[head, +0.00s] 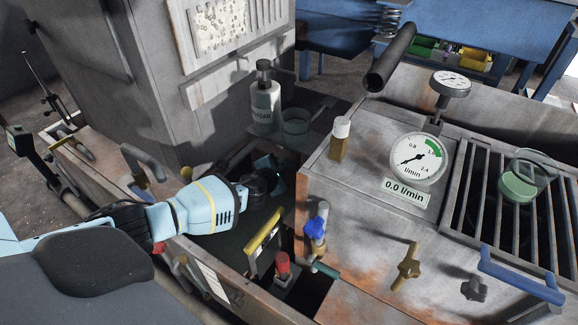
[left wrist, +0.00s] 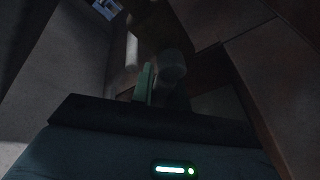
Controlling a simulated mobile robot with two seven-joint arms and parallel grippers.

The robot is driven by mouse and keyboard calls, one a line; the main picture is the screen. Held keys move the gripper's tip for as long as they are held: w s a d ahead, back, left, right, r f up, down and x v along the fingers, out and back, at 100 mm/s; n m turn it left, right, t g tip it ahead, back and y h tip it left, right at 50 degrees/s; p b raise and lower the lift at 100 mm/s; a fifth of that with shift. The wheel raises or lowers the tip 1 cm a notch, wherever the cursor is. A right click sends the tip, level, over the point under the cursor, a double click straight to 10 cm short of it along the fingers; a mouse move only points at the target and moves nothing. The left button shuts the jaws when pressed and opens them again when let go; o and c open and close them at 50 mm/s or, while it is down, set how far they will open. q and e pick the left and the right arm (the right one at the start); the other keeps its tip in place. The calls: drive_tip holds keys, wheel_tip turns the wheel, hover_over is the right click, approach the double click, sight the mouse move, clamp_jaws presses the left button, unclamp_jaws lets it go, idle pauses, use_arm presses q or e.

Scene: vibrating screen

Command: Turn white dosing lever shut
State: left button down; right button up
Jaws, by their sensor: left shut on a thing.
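My left gripper (head: 270,180) reaches in from the left in the head view, into the dark gap between the tall grey cabinet and the rusty box with the gauge. The left wrist view is very dark. In the head view the lever is hidden by my gripper and shadow. My right gripper is in neither view.
A foam bottle (head: 265,105) and a glass beaker (head: 296,124) stand just behind my gripper. The flow gauge (head: 419,159) reads 0.0 l/min. A yellow bar (head: 263,230), blue valve (head: 317,222), red knob (head: 282,264) and brass valve (head: 408,266) are close in front.

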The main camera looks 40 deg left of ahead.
use_arm(q)
drive_tip(key=shift+a+r+m+t+y+p, duration=0.25)
drive_tip(key=shift+r+m+y+p, duration=0.4)
drive_tip(key=shift+m, duration=0.4)
drive_tip(key=shift+a+r+m+t+y+p, duration=0.15)
drive_tip(key=shift+a+r+m+y+p, duration=0.15)
drive_tip(key=shift+m+y+p, duration=0.45)
drive_tip(key=shift+a+r+m+t+y+p, duration=0.2)
drive_tip(key=shift+r+m+y+p, duration=0.3)
drive_tip(key=shift+m+p, duration=0.6)
drive_tip(key=c, duration=1.4)
unclamp_jaws()
drive_tip(key=shift+o, duration=0.2)
drive_tip(key=shift+s+d, duration=0.1)
drive_tip(key=shift+s, duration=0.05)
